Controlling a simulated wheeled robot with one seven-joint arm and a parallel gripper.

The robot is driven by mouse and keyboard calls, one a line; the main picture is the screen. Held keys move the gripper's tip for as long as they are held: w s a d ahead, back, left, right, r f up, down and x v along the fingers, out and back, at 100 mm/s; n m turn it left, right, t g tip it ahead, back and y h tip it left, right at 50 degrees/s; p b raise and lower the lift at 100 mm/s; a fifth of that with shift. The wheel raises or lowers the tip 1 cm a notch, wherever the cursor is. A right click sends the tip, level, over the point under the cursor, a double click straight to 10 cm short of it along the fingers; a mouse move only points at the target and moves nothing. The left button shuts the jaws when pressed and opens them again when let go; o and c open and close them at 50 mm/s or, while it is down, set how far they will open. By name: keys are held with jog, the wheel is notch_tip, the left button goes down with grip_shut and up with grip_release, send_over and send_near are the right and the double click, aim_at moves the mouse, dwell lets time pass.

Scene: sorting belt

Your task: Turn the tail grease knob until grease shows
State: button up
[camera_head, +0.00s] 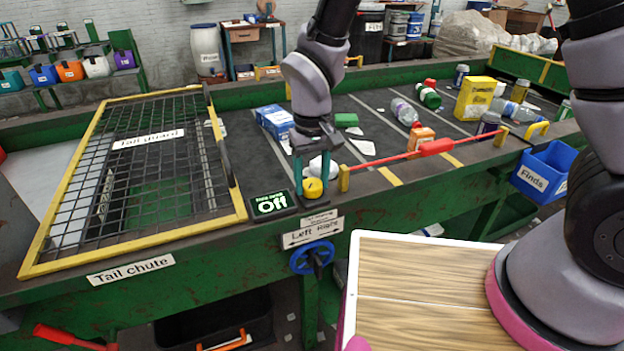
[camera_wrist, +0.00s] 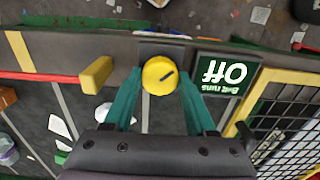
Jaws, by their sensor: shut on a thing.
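I cannot make out any grease around the knob.
A "Left Right" sign (camera_head: 312,232) and a blue handwheel (camera_head: 312,257) are below the knob. A red bar (camera_head: 400,157) runs to the right from a yellow post (camera_head: 344,178). A yellow-framed mesh tail guard (camera_head: 240,208) lies left. Bottles and boxes lie on the belt behind.

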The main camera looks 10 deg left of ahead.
aim_at(312, 184)
jog(key=o, duration=1.4)
jog(key=shift+c, duration=0.2)
jog(key=shift+r, duration=0.1)
notch_tip(312, 184, up, 11)
jog(key=shift+f, duration=0.2)
jog(key=shift+s, duration=0.1)
